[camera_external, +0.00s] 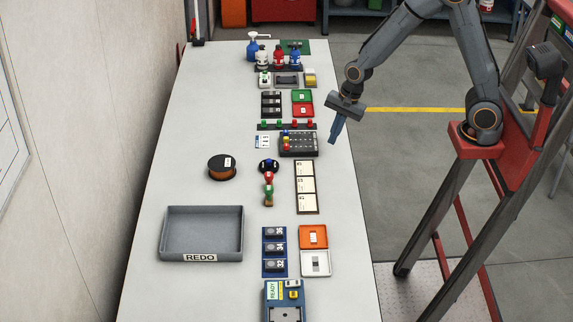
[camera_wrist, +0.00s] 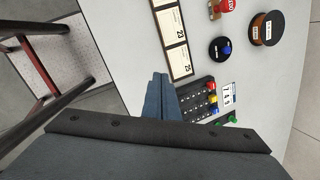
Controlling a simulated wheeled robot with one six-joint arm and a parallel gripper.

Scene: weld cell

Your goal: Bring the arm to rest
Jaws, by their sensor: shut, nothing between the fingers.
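My gripper (camera_external: 336,134) hangs at the right edge of the white table, above and beside the dark peg block (camera_external: 299,144). Its blue fingers are together with nothing between them, pointing down. In the wrist view the closed fingers (camera_wrist: 162,95) show in front of the dark block with coloured pegs (camera_wrist: 205,97). My arm is bent and reaches over from the red stand on the right.
The white table (camera_external: 180,140) holds a grey REDO tray (camera_external: 201,256), an orange spool (camera_external: 222,168), a card strip (camera_external: 306,187), orange and white trays (camera_external: 314,237), and bottles (camera_external: 278,58) at the far end. Open floor lies to the right of the table.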

